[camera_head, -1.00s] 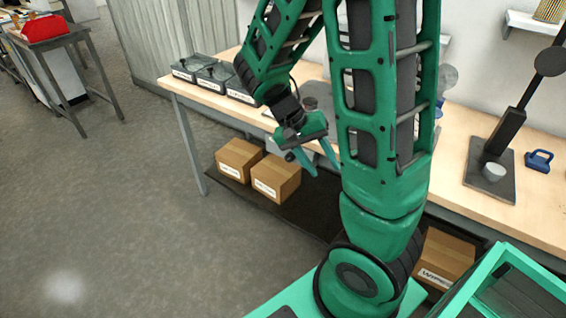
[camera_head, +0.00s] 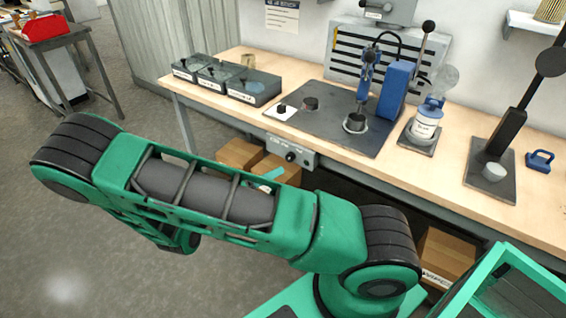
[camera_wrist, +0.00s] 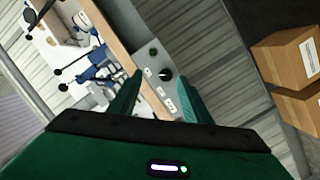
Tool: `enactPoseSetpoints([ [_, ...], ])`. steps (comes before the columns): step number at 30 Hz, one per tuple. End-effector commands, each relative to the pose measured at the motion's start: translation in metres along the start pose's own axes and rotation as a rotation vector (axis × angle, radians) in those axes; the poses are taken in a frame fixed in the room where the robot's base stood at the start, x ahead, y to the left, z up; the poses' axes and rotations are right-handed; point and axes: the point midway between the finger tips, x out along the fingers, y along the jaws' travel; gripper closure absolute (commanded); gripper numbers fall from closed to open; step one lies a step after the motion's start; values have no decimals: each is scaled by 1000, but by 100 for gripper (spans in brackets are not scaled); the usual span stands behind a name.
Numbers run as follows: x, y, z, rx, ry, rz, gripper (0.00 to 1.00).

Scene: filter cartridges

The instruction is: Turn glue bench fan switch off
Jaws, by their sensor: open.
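A grey control box (camera_head: 291,150) is fixed under the front edge of the glue bench, with a black rotary knob (camera_head: 290,157) on its face. In the wrist view the same panel shows the black knob (camera_wrist: 166,75) with a dark green round part (camera_wrist: 153,51) beside it. The panel labels are too small to read, and I cannot tell the knob's setting. My gripper (camera_wrist: 159,88) is open and empty, its two fingers spread toward the panel with the knob between them in the picture. In the head view my arm hides most of the gripper.
The wooden bench top (camera_head: 440,165) holds a press on a dark mat, a labelled jar (camera_head: 426,120) and several dark boxes at the left. Cardboard boxes (camera_wrist: 288,55) sit on the shelf below, right of the panel in the wrist view. Open floor lies at the left.

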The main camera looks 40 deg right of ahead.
Motion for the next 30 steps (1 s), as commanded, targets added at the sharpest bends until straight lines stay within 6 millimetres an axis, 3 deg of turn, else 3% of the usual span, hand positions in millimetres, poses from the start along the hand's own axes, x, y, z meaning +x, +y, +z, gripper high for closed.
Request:
enactPoseSetpoints([
  [6, -16, -18, -1, 30, 142, -3, 56],
  [11, -12, -20, -3, 36, 163, -3, 56],
  [24, 58, -19, -13, 34, 160, -1, 56],
  [30, 81, -20, -17, 35, 160, -3, 56],
])
